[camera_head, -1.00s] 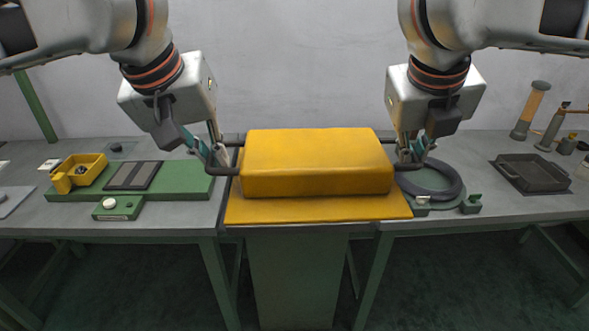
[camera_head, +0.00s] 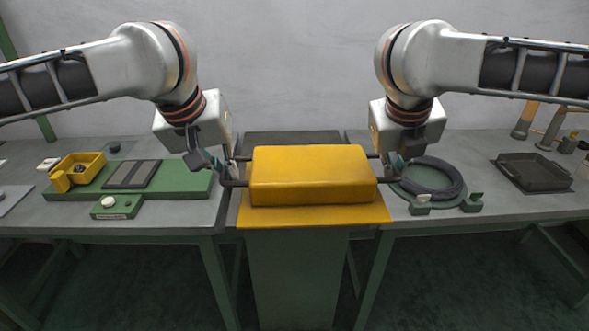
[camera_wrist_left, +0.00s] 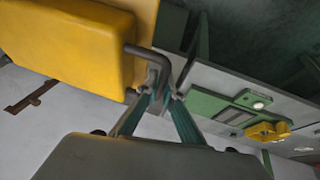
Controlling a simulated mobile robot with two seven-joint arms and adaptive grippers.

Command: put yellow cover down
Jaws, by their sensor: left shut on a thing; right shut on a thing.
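The yellow cover (camera_head: 313,174) is a box-like hood with a flat yellow flange at its front and dark bar handles on its left and right sides. It is level, over the middle stand between the two tables. My left gripper (camera_head: 228,172) is shut on the left handle, which also shows between its fingers in the left wrist view (camera_wrist_left: 160,65). My right gripper (camera_head: 396,172) is at the right handle, shut on it; its fingertips are partly hidden. Whether the cover's underside touches the stand cannot be seen.
A dark flat surface (camera_head: 292,138) shows behind the cover. On the left table are a green base plate (camera_head: 185,180) and a yellow tray (camera_head: 88,165). On the right are a black ring (camera_head: 432,176) on a green holder and a dark tray (camera_head: 534,172).

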